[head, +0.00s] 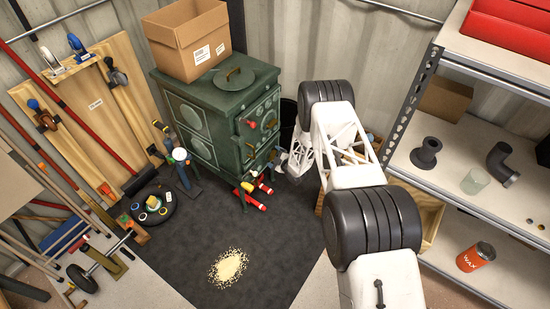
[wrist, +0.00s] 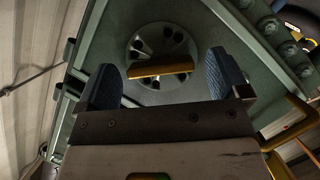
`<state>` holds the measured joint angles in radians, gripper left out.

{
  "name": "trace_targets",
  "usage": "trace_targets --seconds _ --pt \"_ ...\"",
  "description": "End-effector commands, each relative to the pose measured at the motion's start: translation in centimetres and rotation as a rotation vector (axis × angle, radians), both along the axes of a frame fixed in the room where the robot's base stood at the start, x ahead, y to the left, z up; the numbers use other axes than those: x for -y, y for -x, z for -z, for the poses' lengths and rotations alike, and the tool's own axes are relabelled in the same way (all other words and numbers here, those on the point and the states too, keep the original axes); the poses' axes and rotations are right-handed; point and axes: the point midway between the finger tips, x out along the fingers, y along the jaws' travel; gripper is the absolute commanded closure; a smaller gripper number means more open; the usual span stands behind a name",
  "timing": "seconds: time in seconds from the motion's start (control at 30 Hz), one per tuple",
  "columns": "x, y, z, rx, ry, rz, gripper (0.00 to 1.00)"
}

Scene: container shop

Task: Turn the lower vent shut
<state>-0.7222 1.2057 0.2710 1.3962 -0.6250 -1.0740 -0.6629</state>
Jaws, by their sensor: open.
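The green stove (head: 205,130) stands against the corner in the head view, with small fittings on its front. My gripper (wrist: 162,80) is at the low part of the stove front, and my arm partly hides that area in the head view. In the wrist view a round vent (wrist: 143,46) with dark holes shows ahead, with a brass bar handle (wrist: 160,69) across it. My two blue-padded fingers are apart, one near each end of the bar. I cannot tell whether the pads reach as deep as the bar or touch it.
A cardboard box (head: 187,42) sits on the stove top. Red things (head: 252,193) lie on the dark mat (head: 185,255) by the stove, near a pale yellow pile (head: 229,268). A metal shelf (head: 475,145) stands right of my arm. Tools and boards (head: 120,110) lean at left.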

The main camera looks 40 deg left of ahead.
Motion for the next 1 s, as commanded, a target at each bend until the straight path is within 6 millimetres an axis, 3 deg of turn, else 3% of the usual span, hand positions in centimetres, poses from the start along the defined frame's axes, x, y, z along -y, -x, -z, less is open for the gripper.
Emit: trace_targets --seconds 0.1,0.4,1.0 --pt "0.01 0.01 0.00 0.000 0.000 0.000 0.09" --pt "0.02 0.01 0.02 0.000 0.000 0.000 0.55" --pt "0.07 -0.09 -0.05 -0.137 0.001 0.000 0.56"
